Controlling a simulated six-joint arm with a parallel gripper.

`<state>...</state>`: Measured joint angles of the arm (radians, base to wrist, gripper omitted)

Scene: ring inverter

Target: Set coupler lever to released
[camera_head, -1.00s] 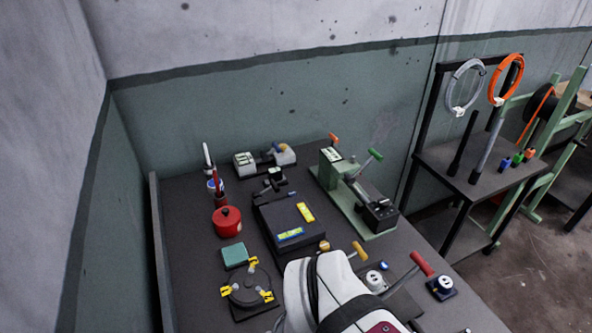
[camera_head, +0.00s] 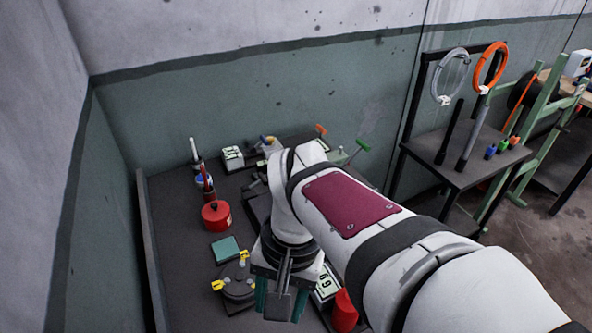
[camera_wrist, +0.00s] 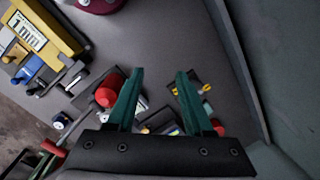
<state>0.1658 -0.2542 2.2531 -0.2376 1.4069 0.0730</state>
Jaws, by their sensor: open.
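My gripper (camera_head: 280,298) hangs over the front of the dark bench, its fingers pointing down. In the wrist view (camera_wrist: 160,74) its two teal fingers are apart, with only bare bench showing between the tips. I cannot tell which handle is the coupler lever. A green-handled lever (camera_head: 363,146) and an orange handle (camera_head: 321,130) show at the back of the bench, beyond my arm. A red rounded part (camera_head: 345,312) shows beside my gripper, partly covered by my arm. A red rounded part (camera_wrist: 109,90) is left of the fingers in the wrist view.
A red pot (camera_head: 216,216), a teal block (camera_head: 225,248) and a round fixture with yellow clamps (camera_head: 238,287) stand left of my gripper. A yellow device (camera_wrist: 45,28) lies upper left in the wrist view. My arm hides the bench's middle and right. A wall bounds the back.

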